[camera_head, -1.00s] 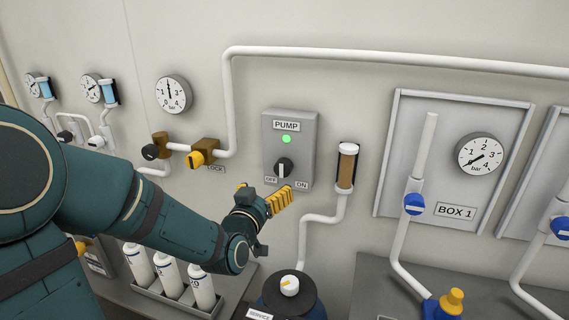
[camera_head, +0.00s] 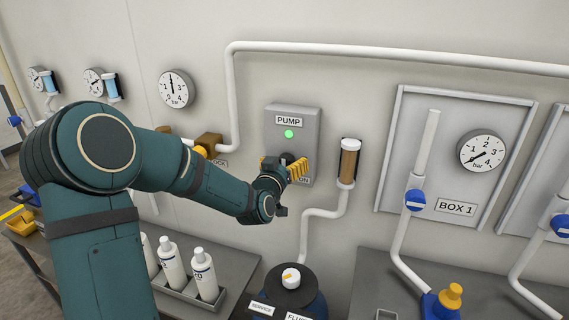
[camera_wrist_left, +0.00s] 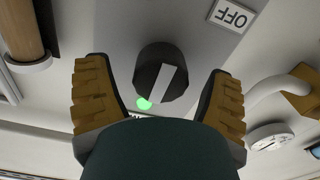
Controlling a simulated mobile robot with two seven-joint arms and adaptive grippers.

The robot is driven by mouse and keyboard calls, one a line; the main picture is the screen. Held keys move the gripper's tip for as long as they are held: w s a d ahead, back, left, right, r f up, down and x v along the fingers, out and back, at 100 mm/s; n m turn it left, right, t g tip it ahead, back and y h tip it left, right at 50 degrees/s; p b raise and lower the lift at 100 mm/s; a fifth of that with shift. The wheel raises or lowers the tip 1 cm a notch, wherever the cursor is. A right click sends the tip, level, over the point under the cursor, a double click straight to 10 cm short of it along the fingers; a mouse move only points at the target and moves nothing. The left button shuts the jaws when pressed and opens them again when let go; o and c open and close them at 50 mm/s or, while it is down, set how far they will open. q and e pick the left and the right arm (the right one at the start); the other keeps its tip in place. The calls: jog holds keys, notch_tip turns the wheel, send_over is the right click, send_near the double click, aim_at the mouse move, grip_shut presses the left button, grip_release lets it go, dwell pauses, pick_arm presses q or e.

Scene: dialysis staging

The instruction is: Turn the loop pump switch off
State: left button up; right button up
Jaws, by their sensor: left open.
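The grey pump box (camera_head: 307,121) is on the wall, with a PUMP label and a lit green lamp (camera_head: 288,133), which also shows in the left wrist view (camera_wrist_left: 143,103). Its switch is a black round knob with a white pointer bar, clear in the left wrist view (camera_wrist_left: 160,75); in the head view my gripper mostly hides it. The OFF label (camera_wrist_left: 232,15) shows upside down in the wrist view. My left gripper (camera_head: 284,166) is open, its yellow-padded fingers on either side of the knob with gaps, apart from it (camera_wrist_left: 160,74). My right gripper is out of view.
A sight tube (camera_head: 348,163) and white pipe stand right of the box. A yellow-handled valve (camera_head: 203,150) is partly hidden behind my arm. White bottles (camera_head: 204,273) stand in a tray below, beside a dark canister (camera_head: 297,291). A BOX 1 panel (camera_head: 388,150) is at right.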

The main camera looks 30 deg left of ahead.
pick_arm(q)
jog(key=c, duration=1.2)
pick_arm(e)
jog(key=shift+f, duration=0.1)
pick_arm(q)
jog(key=m+b, duration=0.2)
jog(key=b, duration=0.1)
jog(key=m+b, duration=0.3)
jog(key=shift+d+f, duration=0.15)
jog(key=shift+f, duration=0.05)
jog(key=m+b, duration=0.2)
jog(key=m, duration=0.3)
jog(key=shift+r+m+b, duration=0.1)
jog(key=shift+m+b, duration=0.3)
jog(key=m, duration=0.3)
jog(key=shift+d+m, duration=0.1)
jog(key=shift+m, duration=2)
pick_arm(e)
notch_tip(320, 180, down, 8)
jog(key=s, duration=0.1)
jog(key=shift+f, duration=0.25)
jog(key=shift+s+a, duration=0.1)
